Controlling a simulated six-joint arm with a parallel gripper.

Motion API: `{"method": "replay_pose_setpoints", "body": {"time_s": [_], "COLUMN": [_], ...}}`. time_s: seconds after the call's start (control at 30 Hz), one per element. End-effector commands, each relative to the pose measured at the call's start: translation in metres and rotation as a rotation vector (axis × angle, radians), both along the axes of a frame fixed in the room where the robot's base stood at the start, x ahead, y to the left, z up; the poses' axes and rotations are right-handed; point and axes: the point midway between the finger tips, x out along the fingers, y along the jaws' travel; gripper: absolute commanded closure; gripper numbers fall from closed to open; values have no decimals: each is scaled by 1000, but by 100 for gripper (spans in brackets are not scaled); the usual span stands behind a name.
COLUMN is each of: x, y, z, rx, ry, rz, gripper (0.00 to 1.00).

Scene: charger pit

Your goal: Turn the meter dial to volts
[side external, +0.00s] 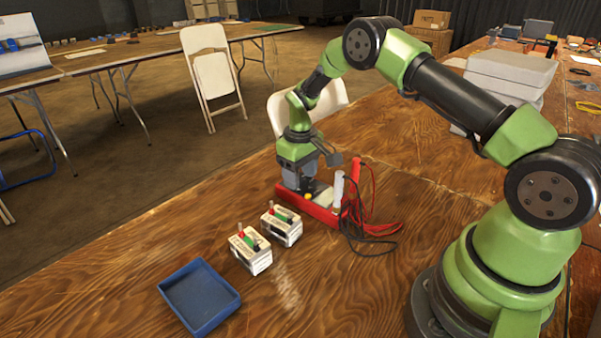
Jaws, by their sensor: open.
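The meter appears to be the red-edged unit (322,212) on the wooden table, with a pale face partly showing. My gripper (309,187) points down over its left part, very close to it. My gripper is open, but its fingers are small and partly hidden. The dial cannot be made out; it is hidden under or behind my gripper. A small yellow spot (308,196) shows beside the fingers. A white probe (338,190) and a red probe (355,175) stand upright at the meter's right end.
Red and black leads (375,232) lie coiled right of the meter. Two white battery-like blocks (251,255) (282,228) with coloured terminals sit in front. A blue tray (199,297) lies at the near left. Grey cases (508,72) stand at the back right. Table left of the blocks is clear.

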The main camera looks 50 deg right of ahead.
Motion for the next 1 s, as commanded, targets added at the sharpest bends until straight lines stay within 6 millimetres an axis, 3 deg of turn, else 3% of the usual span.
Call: {"method": "replay_pose_setpoints", "body": {"time_s": [0.17,0.37,0.73,1.0], "x": [0,0,0,0], "y": [0,0,0,0], "z": [0,1,1,0], "rx": [0,0,-1,-2], "ry": [-1,0,0,1], "rz": [0,0,-47,-218], "gripper": [49,95,96,96]}}
